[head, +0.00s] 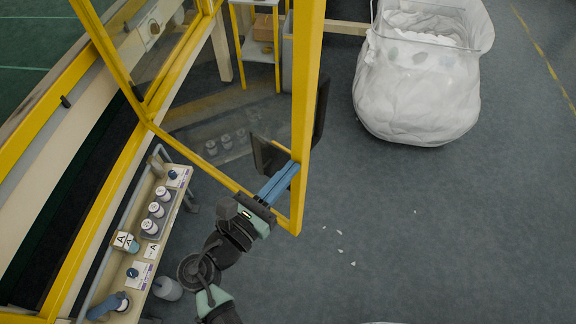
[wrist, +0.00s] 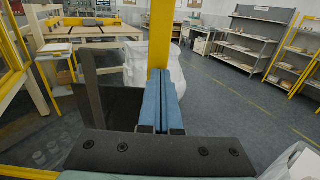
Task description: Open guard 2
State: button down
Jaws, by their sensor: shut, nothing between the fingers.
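A yellow-framed guard with a clear panel stands out from the machine in the head view; its near upright (head: 307,90) is the closest edge. I see no number on it. Dark plates, perhaps a handle, sit at this upright, one on its left (head: 266,155) and one behind its right side. My gripper (head: 292,168) is shut and empty, its blue fingers together at the lower part of the upright. In the wrist view the fingers (wrist: 162,80) point at the yellow upright (wrist: 162,35), and a dark plate (wrist: 92,85) stands left of them. Whether they touch the upright I cannot tell.
A narrow shelf (head: 130,262) with white bottles and labelled boxes lies left of my arm. A large white bag (head: 415,95) stands on the floor at the back right. Grey floor (head: 430,230) to the right is clear but for small white scraps.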

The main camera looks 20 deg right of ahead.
jog(key=shift+w+d, duration=0.1)
jog(key=shift+d, duration=0.1)
jog(key=shift+d, duration=0.1)
